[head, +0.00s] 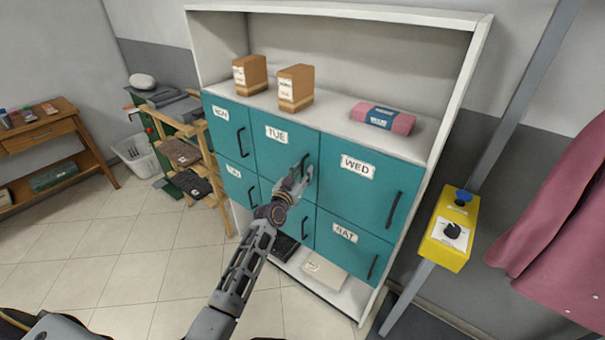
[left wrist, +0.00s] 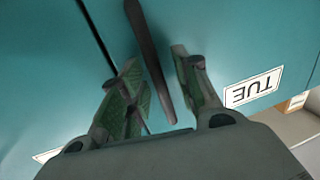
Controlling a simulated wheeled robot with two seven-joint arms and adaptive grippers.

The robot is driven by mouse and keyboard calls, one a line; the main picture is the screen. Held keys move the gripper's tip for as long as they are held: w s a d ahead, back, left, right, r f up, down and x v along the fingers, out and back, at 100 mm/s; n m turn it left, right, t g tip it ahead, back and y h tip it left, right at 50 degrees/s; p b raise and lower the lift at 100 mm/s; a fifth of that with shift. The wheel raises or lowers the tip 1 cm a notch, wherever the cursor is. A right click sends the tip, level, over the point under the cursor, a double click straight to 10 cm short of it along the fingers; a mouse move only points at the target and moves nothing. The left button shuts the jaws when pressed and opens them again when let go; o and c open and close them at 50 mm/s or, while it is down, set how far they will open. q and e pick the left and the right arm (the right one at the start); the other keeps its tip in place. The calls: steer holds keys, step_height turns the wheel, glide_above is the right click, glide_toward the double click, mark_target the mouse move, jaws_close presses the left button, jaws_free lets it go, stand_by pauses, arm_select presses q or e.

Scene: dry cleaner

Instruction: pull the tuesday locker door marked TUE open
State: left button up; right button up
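The teal TUE door (head: 268,158), in the top row between MON and WED, looks shut and flush with the doors beside it. Its dark bar handle (head: 304,160) is at its right side, partly hidden by my left gripper (head: 301,176). In the left wrist view, the handle (left wrist: 150,50) runs between the two fingers of my left gripper (left wrist: 157,70). The fingers are apart, with gaps visible on both sides of the bar. The TUE label (left wrist: 254,88) shows upside down at the right there. My right gripper is not in view.
The WED door (head: 358,195) is right of TUE and the MON door (head: 226,130) left, with more doors below. Two brown boxes (head: 296,88) and a pink roll (head: 383,118) lie on the shelf above. A yellow control box (head: 450,232) stands at right. Floor at left is clear.

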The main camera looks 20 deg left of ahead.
arm_select(q)
jaws_close()
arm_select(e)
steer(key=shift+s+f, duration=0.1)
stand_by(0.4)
